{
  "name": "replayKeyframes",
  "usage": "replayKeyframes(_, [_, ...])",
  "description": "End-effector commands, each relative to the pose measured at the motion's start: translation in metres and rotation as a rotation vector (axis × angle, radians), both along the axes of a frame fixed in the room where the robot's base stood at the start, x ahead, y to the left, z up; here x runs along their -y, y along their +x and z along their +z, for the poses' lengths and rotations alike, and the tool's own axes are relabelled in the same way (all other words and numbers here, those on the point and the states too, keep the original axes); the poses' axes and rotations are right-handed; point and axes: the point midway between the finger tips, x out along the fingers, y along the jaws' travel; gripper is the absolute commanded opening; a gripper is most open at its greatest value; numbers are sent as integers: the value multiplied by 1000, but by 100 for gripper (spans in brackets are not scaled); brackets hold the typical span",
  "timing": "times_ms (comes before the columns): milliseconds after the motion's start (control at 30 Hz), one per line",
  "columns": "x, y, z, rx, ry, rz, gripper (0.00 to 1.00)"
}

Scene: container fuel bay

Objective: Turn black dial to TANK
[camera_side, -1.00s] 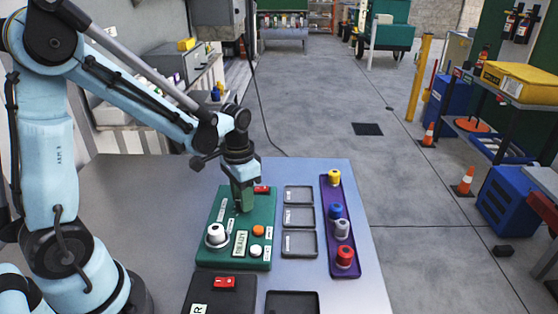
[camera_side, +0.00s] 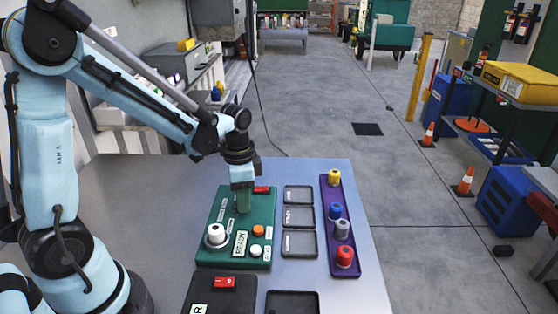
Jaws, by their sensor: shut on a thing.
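A green control panel (camera_side: 207,258) lies on the grey table. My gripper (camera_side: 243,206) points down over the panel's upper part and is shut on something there. The black dial is hidden behind the fingers, so its pointer and the setting it faces cannot be seen. A white knob (camera_side: 215,232) sits at the panel's lower left, beside a READY label (camera_side: 240,243). An orange button (camera_side: 258,230) and a white button (camera_side: 256,250) are to the right. A red switch (camera_side: 262,190) is at the panel's top right, close beside my gripper.
Right of the panel are several small dark trays (camera_side: 299,243) and a purple rack (camera_side: 330,262) with yellow, blue, grey and red knobs. A dark box with a red switch (camera_side: 225,282) stands in front. The table (camera_side: 130,195) left of the panel is clear.

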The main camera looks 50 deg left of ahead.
Motion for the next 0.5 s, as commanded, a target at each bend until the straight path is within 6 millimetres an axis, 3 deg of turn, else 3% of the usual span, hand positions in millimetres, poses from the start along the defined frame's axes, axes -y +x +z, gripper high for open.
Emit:
replayKeyframes(167, [0,0,0,-1,-1,0,0])
replayKeyframes(200, [0,0,0,-1,-1,1,32])
replayKeyframes(367, [0,0,0,-1,-1,1,56])
replayKeyframes(500, [0,0,0,0,0,1,56])
